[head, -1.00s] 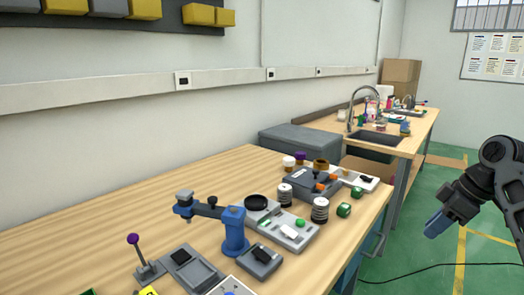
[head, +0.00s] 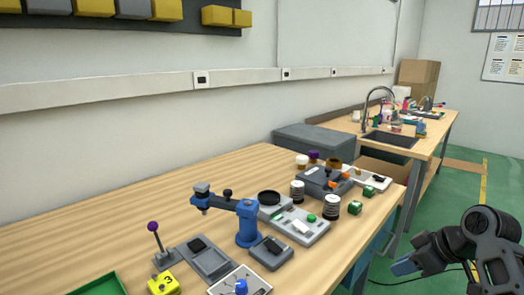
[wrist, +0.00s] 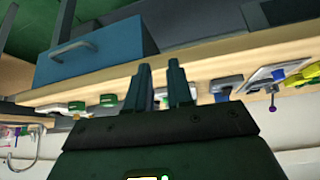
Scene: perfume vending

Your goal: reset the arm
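My arm shows at the lower right of the head view, and my gripper (head: 404,267) hangs past the right side of the workbench, over the green floor. In the wrist view, the two dark fingers of my gripper (wrist: 159,70) stand apart with a narrow gap, and nothing is held between them. The wrist picture is upside down and shows the bench edge, a blue drawer (wrist: 95,52) and small bench items beyond the fingers.
The wooden workbench (head: 120,215) carries a blue arm-like press (head: 246,225), a purple-knobbed lever (head: 155,238), a yellow block (head: 163,285) and a green tray (head: 100,286). A sink counter (head: 388,138) stands behind. The green floor (head: 440,200) at the right is open.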

